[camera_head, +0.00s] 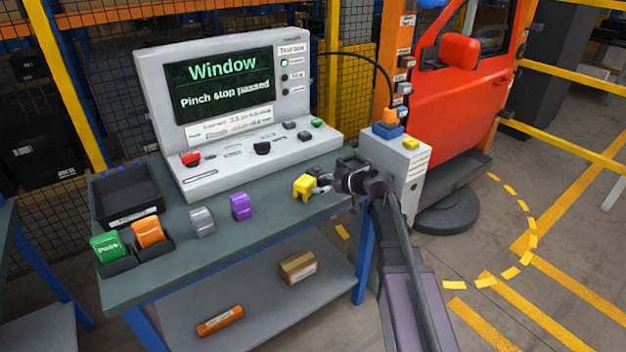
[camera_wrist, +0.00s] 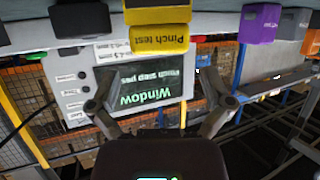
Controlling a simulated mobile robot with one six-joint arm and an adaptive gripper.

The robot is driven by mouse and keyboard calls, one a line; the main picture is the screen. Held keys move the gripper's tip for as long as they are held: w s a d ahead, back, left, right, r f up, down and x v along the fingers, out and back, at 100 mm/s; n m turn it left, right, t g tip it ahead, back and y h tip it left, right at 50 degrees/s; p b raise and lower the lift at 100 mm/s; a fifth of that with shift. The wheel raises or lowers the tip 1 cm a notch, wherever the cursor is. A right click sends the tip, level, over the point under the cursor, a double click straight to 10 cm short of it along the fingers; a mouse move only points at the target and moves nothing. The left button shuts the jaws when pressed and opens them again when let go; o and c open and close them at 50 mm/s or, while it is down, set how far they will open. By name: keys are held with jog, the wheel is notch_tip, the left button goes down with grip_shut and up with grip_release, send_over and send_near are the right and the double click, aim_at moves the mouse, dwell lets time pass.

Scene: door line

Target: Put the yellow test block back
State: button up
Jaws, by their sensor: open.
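The yellow test block (camera_head: 303,187) sits at the right part of the grey bench top, in front of the test console. In the wrist view, which is upside down, its yellow face (camera_wrist: 159,39) reads "Pinch test". My gripper (camera_head: 322,184) is just to the right of the block in the head view, very close to it. In the wrist view my gripper (camera_wrist: 158,88) has its two fingers spread wide and nothing between them. The block shows above the fingertips there. I cannot tell whether a finger touches it.
The console screen (camera_head: 231,83) reads "Window, Pinch stop passed". A purple block (camera_head: 241,207), a grey block (camera_head: 202,222), and orange (camera_head: 148,232) and green (camera_head: 108,247) blocks in a black holder stand left on the bench. A black bin (camera_head: 126,195) is behind them. A grey pedestal (camera_head: 398,165) and red door (camera_head: 465,90) stand right.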

jog(key=shift+p+v, duration=0.8)
jog(key=shift+v, duration=1.9)
jog(key=s+d+f+m+g+h, duration=0.2)
jog(key=s+d+f+m+h, duration=0.1)
jog(key=s, duration=0.4)
jog(key=s+d+f+m+g+h, duration=0.3)
jog(key=s+f+m+h, duration=0.1)
jog(key=s, duration=0.4)
jog(key=s+d+f+m+g+h, duration=0.2)
jog(key=s+d+f+m+h, duration=0.1)
jog(key=s, duration=0.5)
jog(key=shift+f+m+g+h, duration=0.3)
jog(key=shift+f+m+h, duration=0.3)
jog(key=shift+f, duration=0.2)
jog(key=shift+s, duration=0.15)
jog(key=c, duration=0.5)
jog(key=shift+c, duration=0.5)
